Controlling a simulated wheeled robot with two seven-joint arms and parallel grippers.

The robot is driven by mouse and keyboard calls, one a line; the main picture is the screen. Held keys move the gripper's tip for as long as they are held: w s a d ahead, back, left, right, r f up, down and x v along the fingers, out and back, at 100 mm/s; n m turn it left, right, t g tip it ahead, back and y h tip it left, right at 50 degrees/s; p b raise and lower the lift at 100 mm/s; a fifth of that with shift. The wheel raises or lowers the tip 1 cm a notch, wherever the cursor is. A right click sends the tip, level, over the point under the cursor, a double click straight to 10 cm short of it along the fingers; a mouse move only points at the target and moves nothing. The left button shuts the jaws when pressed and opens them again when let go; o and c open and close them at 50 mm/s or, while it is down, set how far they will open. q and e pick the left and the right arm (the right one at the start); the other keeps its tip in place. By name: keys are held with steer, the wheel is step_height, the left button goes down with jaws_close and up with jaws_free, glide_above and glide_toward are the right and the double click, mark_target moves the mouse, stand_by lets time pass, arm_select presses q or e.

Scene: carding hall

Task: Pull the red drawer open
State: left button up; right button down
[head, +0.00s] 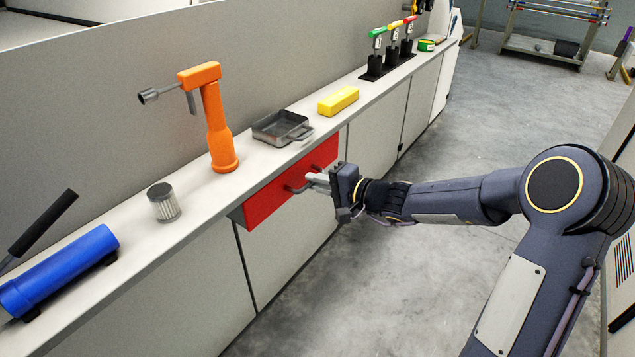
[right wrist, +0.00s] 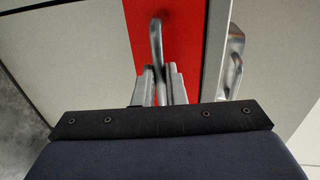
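The red drawer (head: 268,201) is set in the front of the long counter, just under its top. Its grey left side edge shows, so its front stands a little out from the cabinet face. The metal bar handle (head: 296,188) is on the red front; it also shows in the right wrist view (right wrist: 156,40). My right gripper (head: 318,182) is at the handle, its fingers (right wrist: 160,85) close together on either side of the bar, seemingly shut on it. The fingers partly hide the handle. My left gripper is in neither view.
On the counter (head: 130,233) above stand a grey pan (head: 281,127), a yellow block (head: 338,100), an orange tool (head: 216,125), a ribbed metal cylinder (head: 163,202) and a blue cylinder (head: 60,270). The floor (head: 420,130) before the drawer is clear apart from my arm.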

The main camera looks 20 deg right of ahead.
steer(key=f+b+v, duration=0.2)
steer(key=b+v, duration=0.2)
steer(key=v, duration=0.8)
steer(key=shift+s+f, duration=0.25)
steer(key=shift+f, duration=0.05)
steer(key=shift+d, duration=0.15)
steer(key=c, duration=1.5)
jaws_free()
steer(key=p+v, duration=0.1)
steer(key=v, duration=0.6)
steer(key=shift+s+d, duration=0.2)
steer(key=shift+s, duration=0.1)
